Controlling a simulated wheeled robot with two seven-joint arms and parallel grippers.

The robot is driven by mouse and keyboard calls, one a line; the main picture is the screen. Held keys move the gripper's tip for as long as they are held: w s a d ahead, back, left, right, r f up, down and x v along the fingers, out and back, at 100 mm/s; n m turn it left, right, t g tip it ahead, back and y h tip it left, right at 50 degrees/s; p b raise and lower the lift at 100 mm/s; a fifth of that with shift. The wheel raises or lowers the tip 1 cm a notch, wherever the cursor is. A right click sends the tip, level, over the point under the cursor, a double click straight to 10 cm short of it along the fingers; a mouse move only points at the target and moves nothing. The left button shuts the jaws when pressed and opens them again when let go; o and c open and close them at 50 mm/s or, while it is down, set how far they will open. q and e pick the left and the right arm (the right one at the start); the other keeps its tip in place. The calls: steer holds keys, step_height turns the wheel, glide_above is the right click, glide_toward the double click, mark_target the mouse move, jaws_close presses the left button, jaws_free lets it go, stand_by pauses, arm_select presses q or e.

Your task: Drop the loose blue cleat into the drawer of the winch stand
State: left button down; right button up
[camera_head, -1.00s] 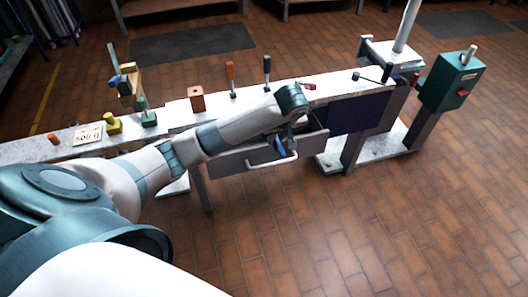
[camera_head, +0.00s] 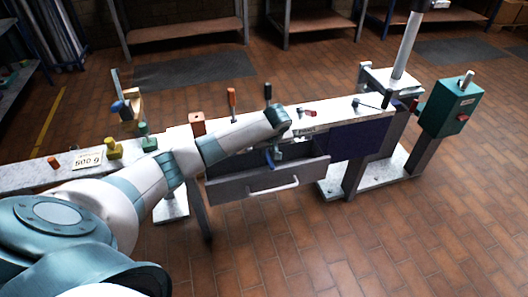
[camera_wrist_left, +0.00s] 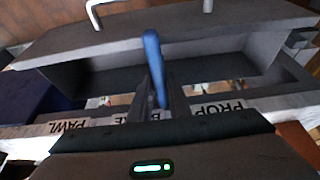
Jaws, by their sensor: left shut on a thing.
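My left gripper (camera_head: 273,154) is shut on the blue cleat (camera_wrist_left: 152,65), which sticks out past the fingertips in the left wrist view. The cleat also shows as a small blue piece (camera_head: 269,159) under the wrist in the head view. The grey drawer (camera_head: 245,185) of the winch stand (camera_head: 335,112) is pulled open, with a white bar handle on its front. The gripper and cleat are over the drawer's opening, behind its front panel. How high the cleat is above the drawer floor is hard to tell. My right gripper is not in view.
Upright orange and black-handled levers (camera_head: 267,94) stand along the bench behind my arm. An orange block (camera_head: 197,123), a green block (camera_head: 147,140) and a yellow weight (camera_head: 113,149) stand to the left. A teal box (camera_head: 449,103) stands at the right. Floor in front is clear.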

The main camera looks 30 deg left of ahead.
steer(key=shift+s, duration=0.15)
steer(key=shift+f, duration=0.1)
arm_select(q)
steer(key=shift+w+a+f, duration=0.25)
steer(key=shift+w+a, duration=0.1)
steer(key=shift+a, duration=0.05)
steer(key=shift+w+a+f, duration=0.5)
steer(key=shift+a+f, duration=0.1)
steer(key=shift+f, duration=0.05)
steer(key=shift+w+a+f, duration=0.15)
steer(key=shift+a+f, duration=0.05)
steer(key=shift+f, duration=0.1)
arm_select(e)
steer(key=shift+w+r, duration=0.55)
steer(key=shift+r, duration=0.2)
arm_select(q)
steer(key=shift+f, duration=0.1)
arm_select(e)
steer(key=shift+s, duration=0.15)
arm_select(q)
steer(key=c, duration=1.7)
jaws_free()
steer(key=shift+o, duration=0.2)
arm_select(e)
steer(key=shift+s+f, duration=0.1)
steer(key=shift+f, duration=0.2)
